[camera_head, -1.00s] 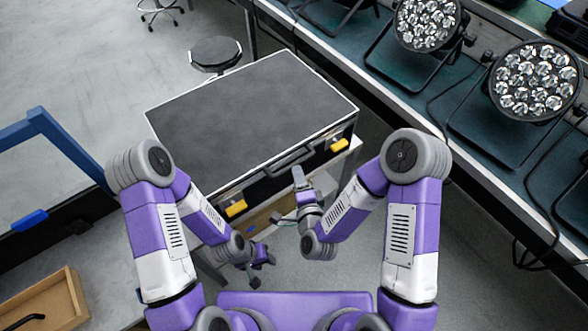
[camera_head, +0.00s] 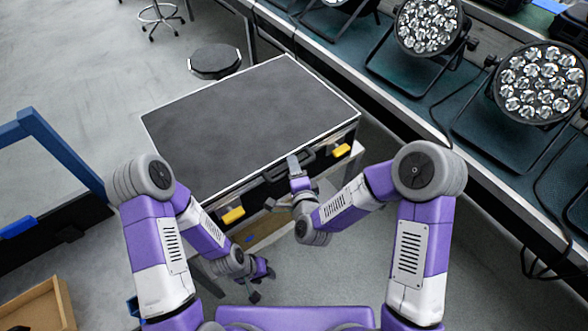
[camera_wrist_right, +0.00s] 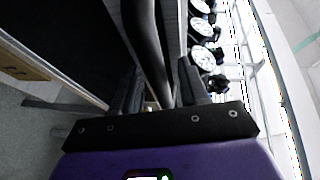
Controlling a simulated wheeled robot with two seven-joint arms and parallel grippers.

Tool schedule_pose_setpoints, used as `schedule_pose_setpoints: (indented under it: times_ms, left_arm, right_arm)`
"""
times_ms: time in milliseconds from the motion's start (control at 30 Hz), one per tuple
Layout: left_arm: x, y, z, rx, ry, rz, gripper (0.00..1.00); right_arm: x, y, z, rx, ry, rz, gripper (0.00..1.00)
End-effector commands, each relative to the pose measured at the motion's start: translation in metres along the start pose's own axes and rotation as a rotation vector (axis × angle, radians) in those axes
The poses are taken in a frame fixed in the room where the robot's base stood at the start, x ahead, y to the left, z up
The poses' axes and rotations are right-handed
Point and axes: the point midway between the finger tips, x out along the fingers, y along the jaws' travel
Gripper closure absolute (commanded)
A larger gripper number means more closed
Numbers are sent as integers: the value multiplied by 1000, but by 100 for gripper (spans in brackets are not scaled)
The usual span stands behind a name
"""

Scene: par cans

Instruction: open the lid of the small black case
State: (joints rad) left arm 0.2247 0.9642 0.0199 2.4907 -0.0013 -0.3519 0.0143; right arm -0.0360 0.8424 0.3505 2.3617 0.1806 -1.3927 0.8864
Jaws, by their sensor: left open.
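The black case (camera_head: 240,120) has silver edges and lies flat with its lid down. Two yellow latches, a left one (camera_head: 233,215) and a right one (camera_head: 341,150), sit on its front face. Its dark handle (camera_head: 309,156) is between them. My right gripper (camera_head: 294,166) is at the front face by the handle. In the right wrist view, a black bar, apparently the handle (camera_wrist_right: 152,50), runs between the parted fingers of my right gripper (camera_wrist_right: 160,85). My left gripper (camera_head: 258,285) is open and empty, low in front of the case and apart from it.
The case rests on a light stand (camera_head: 262,236). A long bench (camera_head: 415,115) with several par cans (camera_head: 540,85) runs along the right. A round stool (camera_head: 214,60) stands behind the case. A wooden tray (camera_head: 40,305) is at lower left. Open floor lies at upper left.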

Motion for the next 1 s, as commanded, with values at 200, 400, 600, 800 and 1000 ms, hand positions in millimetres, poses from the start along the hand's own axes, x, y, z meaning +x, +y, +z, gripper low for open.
schedule_pose_setpoints:
  times_ms: [200, 400, 600, 800, 1000]
  left_arm:
    - [0, 0, 0, 0, 0, 0, 57]
    - [0, 0, 0, 0, 0, 0, 57]
    - [-1, 0, 0, 0, 0, 0, 57]
    - [-13, 5, 1, 0, 0, 0, 57]
    - [-41, 15, 2, 0, 0, 0, 57]
  right_arm:
    - [0, 0, 0, 0, 0, 0, 89]
    - [0, 0, 0, 0, 0, 0, 100]
    - [-1, -1, 0, -1, 0, 1, 100]
    - [-2, -14, -1, -8, 1, 18, 100]
    - [-6, -43, -4, -27, 4, 64, 100]
